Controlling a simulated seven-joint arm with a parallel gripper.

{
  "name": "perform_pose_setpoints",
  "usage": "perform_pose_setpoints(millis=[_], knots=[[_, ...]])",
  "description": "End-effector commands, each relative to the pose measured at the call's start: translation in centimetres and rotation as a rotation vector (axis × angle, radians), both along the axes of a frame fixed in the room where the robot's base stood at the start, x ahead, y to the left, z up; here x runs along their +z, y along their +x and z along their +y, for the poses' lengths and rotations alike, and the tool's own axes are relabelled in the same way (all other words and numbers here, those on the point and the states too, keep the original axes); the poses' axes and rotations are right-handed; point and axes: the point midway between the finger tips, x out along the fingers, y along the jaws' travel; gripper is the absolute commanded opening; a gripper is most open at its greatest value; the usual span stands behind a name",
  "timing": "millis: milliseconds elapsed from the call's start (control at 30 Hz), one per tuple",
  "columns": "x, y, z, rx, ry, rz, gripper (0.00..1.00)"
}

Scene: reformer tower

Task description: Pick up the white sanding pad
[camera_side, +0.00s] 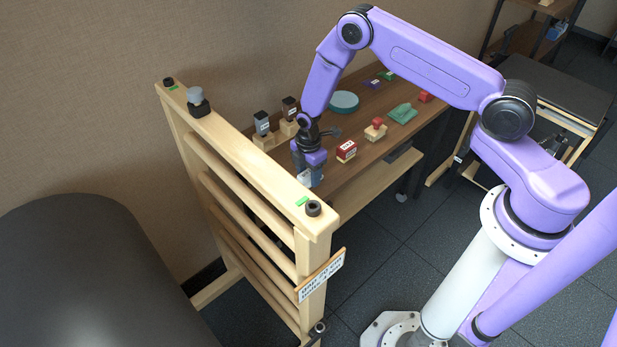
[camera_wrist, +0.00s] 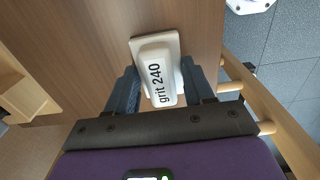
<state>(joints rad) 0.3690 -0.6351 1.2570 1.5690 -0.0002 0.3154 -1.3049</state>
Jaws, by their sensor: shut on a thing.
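The white sanding pad (camera_wrist: 158,76), marked "grit 240", sits between the fingers of my gripper (camera_wrist: 159,68) in the wrist view. It has a raised rounded handle on a wider flat white base, and the fingers close on it from both sides. In the side view my gripper (camera_side: 310,178) points down at the near left end of the brown table (camera_side: 362,172), just behind the wooden ladder frame. Only a small pale part of the pad (camera_side: 304,178) shows there. I cannot tell whether the pad touches the tabletop.
The wooden ladder frame (camera_side: 252,168) stands close to my gripper. Dark-topped sanders in a wooden holder (camera_side: 264,142) stand behind my gripper.

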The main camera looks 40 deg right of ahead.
Motion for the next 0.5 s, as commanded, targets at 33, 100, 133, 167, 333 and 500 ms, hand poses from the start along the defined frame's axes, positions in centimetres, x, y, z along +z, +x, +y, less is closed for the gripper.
perform_pose_setpoints(millis=[33,100,133,167,333,500], knots=[[0.0,0.0,0.0,0.000,0.000,0.000,0.22],[0.0,0.0,0.0,0.000,0.000,0.000,0.22],[0.0,0.0,0.0,0.000,0.000,0.000,0.22],[0.1,0.0,0.0,0.000,0.000,0.000,0.22],[0.6,0.1,0.0,0.000,0.000,-0.001,0.22],[2.3,0.1,0.0,0.000,0.001,-0.003,0.22]])
